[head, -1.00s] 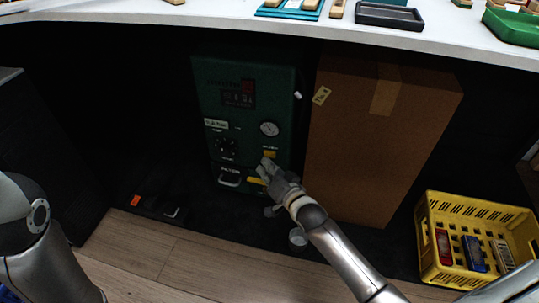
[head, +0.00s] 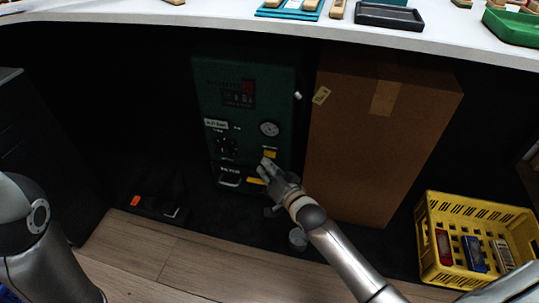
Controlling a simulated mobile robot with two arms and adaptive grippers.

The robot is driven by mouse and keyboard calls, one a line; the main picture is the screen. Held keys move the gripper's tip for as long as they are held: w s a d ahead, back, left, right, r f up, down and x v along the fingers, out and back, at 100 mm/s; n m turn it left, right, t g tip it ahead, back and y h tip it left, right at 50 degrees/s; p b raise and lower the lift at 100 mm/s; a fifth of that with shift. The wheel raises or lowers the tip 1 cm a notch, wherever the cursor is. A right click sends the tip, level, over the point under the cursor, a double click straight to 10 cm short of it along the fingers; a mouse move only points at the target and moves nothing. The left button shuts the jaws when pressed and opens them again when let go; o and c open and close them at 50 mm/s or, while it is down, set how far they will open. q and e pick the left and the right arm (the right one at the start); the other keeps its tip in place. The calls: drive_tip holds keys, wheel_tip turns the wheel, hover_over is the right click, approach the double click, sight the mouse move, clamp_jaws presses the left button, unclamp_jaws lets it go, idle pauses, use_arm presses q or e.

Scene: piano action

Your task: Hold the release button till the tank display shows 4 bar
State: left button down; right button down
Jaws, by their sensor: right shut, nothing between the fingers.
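A dark green compressor unit (head: 207,80) stands under the bench. Its dark tank display (head: 239,96) is at the upper part of the panel; the digits are too small and dim to read. A round gauge (head: 269,129) sits at the right of the panel. A yellow patch (head: 269,154), which may be the release button, is below the gauge. My right gripper (head: 264,165) is shut and empty, with its fingertips right at or just below this patch; I cannot tell whether they touch it. My left gripper is out of view; only my left arm shows at the left.
A tall cardboard box (head: 370,140) stands close to the right of the unit and my right arm. A yellow crate (head: 470,205) with several small boxes is at the lower right. The white bench top (head: 220,10) overhangs above. Wood floor (head: 150,250) is clear in front.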

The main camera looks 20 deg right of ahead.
drive_tip(key=shift+w+d, duration=0.25)
drive_tip(key=shift+w, duration=0.1)
idle(0.3)
drive_tip(key=shift+w+d, duration=0.3)
drive_tip(key=shift+w, duration=0.1)
idle(7.0)
